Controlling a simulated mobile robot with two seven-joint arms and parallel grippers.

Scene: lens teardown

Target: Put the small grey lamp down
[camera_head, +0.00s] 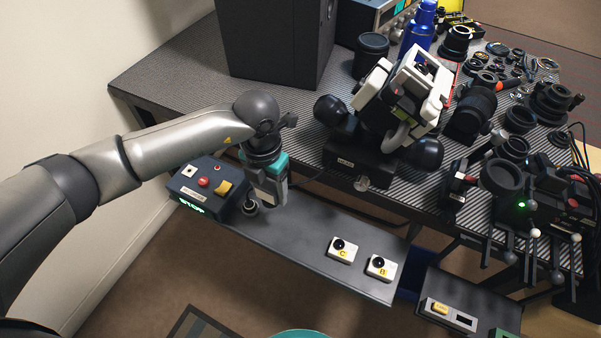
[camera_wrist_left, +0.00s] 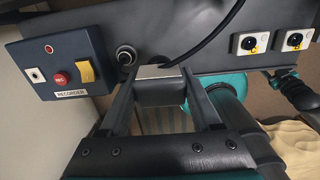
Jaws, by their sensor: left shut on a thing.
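My left gripper (camera_head: 268,196) reaches down from the left over the narrow dark shelf in front of the bench. In the left wrist view its two dark fingers (camera_wrist_left: 165,88) are shut on a small grey block with a pale top face, which I take to be the small grey lamp (camera_wrist_left: 160,72). A black cable runs beside it towards the top of that view. In the head view the lamp is mostly hidden by the gripper. I cannot tell whether the lamp touches the shelf (camera_head: 310,235). My right gripper is not in view.
A recorder box (camera_head: 208,187) with a red button and yellow switch stands left of the gripper. A round dark fitting (camera_wrist_left: 126,55) is close by. White switches C (camera_head: 342,249) and B (camera_head: 381,267) sit further right. A white-and-black device (camera_head: 410,95) and lenses crowd the bench.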

